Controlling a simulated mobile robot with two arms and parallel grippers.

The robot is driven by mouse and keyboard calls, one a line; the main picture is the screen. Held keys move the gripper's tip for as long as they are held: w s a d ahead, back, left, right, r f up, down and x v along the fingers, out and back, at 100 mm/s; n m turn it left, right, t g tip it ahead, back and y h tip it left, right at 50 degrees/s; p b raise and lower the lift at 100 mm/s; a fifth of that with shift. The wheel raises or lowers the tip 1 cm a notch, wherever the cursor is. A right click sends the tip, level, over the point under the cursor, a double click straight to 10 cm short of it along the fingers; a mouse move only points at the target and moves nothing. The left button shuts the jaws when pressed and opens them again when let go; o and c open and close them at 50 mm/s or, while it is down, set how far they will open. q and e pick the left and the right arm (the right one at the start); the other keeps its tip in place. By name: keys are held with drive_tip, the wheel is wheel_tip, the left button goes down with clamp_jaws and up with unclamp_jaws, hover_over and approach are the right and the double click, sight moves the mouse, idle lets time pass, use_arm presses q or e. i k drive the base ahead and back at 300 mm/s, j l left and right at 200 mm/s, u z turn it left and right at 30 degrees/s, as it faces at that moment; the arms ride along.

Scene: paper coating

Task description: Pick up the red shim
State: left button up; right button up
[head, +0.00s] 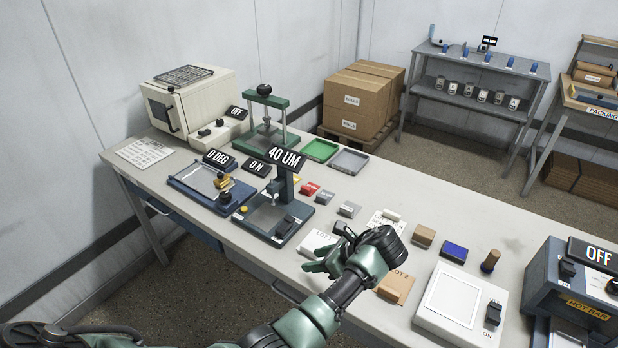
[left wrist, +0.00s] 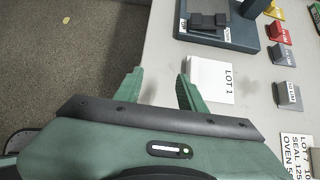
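The red shim (head: 309,188) lies on the table beside the dark gauge stand labelled 40 UM (head: 278,213). It also shows in the left wrist view (left wrist: 278,33), near the top right, with a yellow shim above it and a grey one below it. My left gripper (head: 318,263) is over the front edge of the table, by the white LOT 1 stack (head: 317,242), nearer the front than the red shim. In the left wrist view its two green fingers (left wrist: 158,88) are apart with nothing between them. My right gripper is not in view.
Grey shims (head: 349,209) lie right of the red one. A printed card (head: 385,222), LOT 2 stack (head: 397,288) and a wooden block (head: 424,236) lie farther right. Green (head: 320,150) and grey trays (head: 349,160) stand behind. The floor (left wrist: 75,55) shows past the table edge.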

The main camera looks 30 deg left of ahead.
sight(308, 189)
drive_tip(key=i+j, duration=0.3)
drive_tip(key=i, duration=0.2)
drive_tip(key=i+j, duration=0.3)
drive_tip(key=i, duration=0.2)
